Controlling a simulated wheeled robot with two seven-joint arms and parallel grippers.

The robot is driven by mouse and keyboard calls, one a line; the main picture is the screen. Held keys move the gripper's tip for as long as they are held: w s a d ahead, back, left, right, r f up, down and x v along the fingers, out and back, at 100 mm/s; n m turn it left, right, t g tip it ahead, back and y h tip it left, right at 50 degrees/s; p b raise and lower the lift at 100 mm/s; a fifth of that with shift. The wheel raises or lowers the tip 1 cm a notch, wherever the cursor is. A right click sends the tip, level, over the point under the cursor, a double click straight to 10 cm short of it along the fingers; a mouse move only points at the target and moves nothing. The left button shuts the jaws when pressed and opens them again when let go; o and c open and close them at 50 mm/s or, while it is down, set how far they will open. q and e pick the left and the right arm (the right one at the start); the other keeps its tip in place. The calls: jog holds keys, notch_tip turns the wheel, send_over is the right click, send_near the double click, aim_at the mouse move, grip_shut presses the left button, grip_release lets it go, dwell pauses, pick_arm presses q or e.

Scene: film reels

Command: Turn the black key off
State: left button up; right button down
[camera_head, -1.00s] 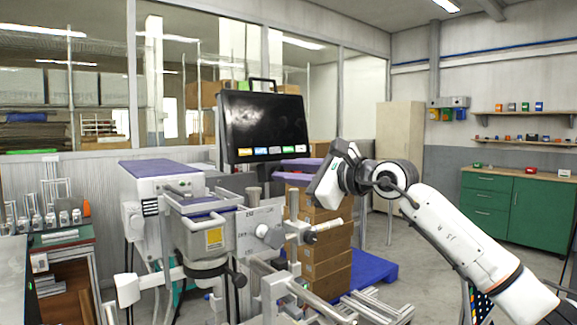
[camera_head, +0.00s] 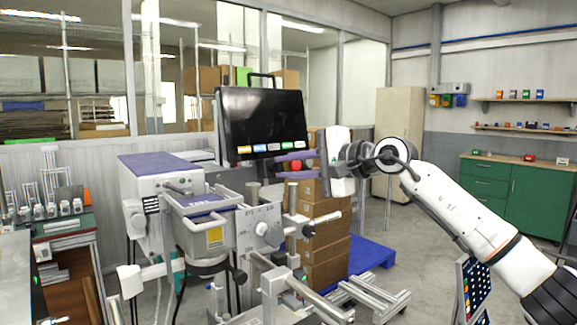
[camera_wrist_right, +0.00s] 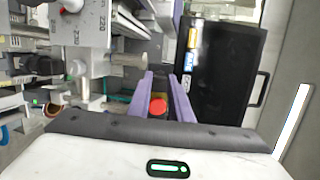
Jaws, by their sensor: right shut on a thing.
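My right gripper (camera_head: 285,165) reaches left beside the machine, below the black screen. Its two purple fingers show in the right wrist view (camera_wrist_right: 160,80), with a gap between them. A round red knob (camera_wrist_right: 158,106) shows between the fingers with yellow behind it; the red also shows between them in the head view (camera_head: 296,166). The fingers appear shut on this red knob. I cannot make out a black key. The grey machine (camera_head: 240,240) has a front panel with a white dial (camera_head: 262,228). My left gripper is out of view.
A black screen (camera_head: 262,120) stands close behind the right gripper. Stacked cardboard boxes (camera_head: 325,255) stand on a blue pallet (camera_head: 372,254) to the right of the machine. Metal rails (camera_head: 365,295) stick out at the front. Open floor lies further right.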

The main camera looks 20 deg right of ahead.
jog(key=shift+n, duration=0.4)
jog(key=c, duration=1.9)
grip_release()
jog(key=shift+o, duration=0.2)
jog(key=b+v, duration=0.3)
jog(key=v, duration=0.7)
jog(key=shift+r, duration=0.15)
jog(key=shift+s+d, duration=0.1)
jog(key=shift+s, duration=0.05)
